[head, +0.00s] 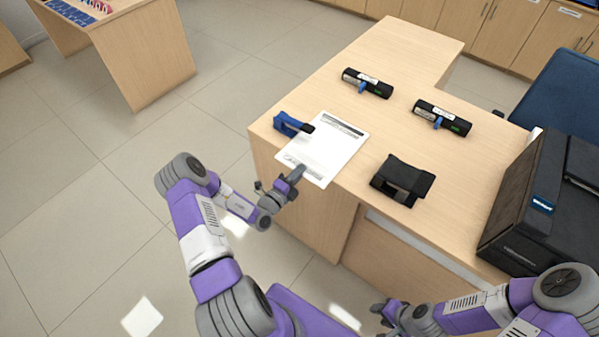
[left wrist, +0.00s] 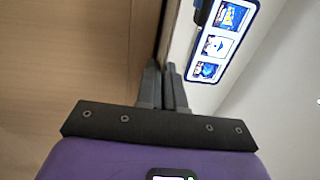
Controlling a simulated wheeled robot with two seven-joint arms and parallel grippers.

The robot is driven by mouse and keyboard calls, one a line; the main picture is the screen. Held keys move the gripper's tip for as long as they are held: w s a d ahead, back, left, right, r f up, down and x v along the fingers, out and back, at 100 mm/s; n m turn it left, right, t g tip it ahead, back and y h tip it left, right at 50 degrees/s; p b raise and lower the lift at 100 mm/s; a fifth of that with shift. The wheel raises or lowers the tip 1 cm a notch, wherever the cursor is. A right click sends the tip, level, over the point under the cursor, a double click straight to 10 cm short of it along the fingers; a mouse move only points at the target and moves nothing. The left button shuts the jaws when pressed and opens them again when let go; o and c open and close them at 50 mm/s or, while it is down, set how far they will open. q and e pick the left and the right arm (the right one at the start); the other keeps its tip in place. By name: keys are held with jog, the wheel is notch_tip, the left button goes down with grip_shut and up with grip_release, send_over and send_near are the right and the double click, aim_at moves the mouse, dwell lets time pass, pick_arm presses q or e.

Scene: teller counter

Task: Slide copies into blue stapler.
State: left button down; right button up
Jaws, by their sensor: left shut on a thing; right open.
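The copies (head: 330,148) are a white printed stack lying on the wooden counter near its left edge. The blue stapler (head: 288,123) stands at their upper left side, its dark end at the sheets' edge. I cannot tell whether any sheet lies between its jaws. My left gripper (head: 297,174) is shut on the near edge of the copies. In the left wrist view its fingers (left wrist: 166,88) are close together, and the sheets are hard to make out. My right gripper (head: 381,309) is open and empty, low in front of the counter.
A black desk device (head: 402,180) stands right of the copies. Two black cylinders with blue clips (head: 367,83) (head: 442,118) lie farther back. A large black printer (head: 545,200) fills the right end, near a blue chair (head: 560,90). Bare counter lies between them.

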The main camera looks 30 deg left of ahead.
pick_arm(q)
jog(key=c, duration=1.2)
grip_release()
